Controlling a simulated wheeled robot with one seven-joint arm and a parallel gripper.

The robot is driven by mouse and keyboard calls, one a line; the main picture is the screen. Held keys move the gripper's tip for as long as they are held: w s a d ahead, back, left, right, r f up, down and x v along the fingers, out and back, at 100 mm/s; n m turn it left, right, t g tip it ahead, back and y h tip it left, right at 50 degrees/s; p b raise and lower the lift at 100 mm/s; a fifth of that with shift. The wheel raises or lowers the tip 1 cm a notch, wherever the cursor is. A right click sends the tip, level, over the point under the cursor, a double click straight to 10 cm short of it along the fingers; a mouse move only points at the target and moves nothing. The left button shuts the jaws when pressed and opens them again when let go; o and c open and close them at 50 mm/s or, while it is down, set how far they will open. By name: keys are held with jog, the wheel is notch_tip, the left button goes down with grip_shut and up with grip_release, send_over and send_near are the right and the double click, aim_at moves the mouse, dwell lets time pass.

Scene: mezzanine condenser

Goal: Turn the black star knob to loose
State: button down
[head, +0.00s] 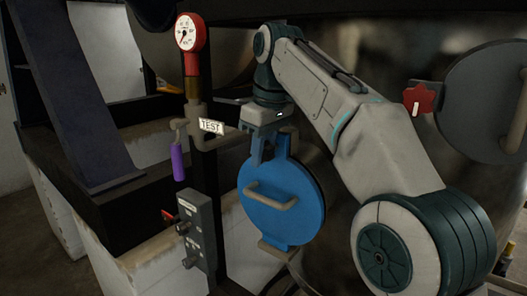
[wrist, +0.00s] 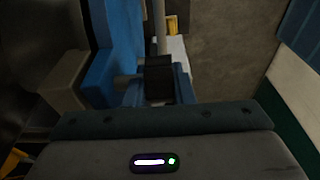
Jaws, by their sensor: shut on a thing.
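A blue round hatch cover (head: 278,212) with a beige bar handle (head: 271,197) stands below my arm in the head view. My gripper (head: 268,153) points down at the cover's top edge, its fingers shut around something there. The black star knob cannot be made out in the head view; the gripper covers that spot. In the wrist view, a dark block (wrist: 159,79) sits at the jaws beside the blue cover (wrist: 120,42). I take it as the held knob, but its star shape does not show and its turn cannot be read.
A red star knob (head: 419,99) sits by a grey round hatch (head: 478,98) at right. Left of the gripper stand a pressure gauge (head: 187,33), a TEST tag (head: 211,126), a purple-handled valve (head: 178,162) and a grey switch box (head: 197,235), all close by.

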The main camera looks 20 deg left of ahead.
jog(key=c, duration=1.2)
grip_release()
jog(key=shift+a, duration=0.1)
jog(key=shift+c, duration=0.2)
jog(key=shift+y, duration=0.3)
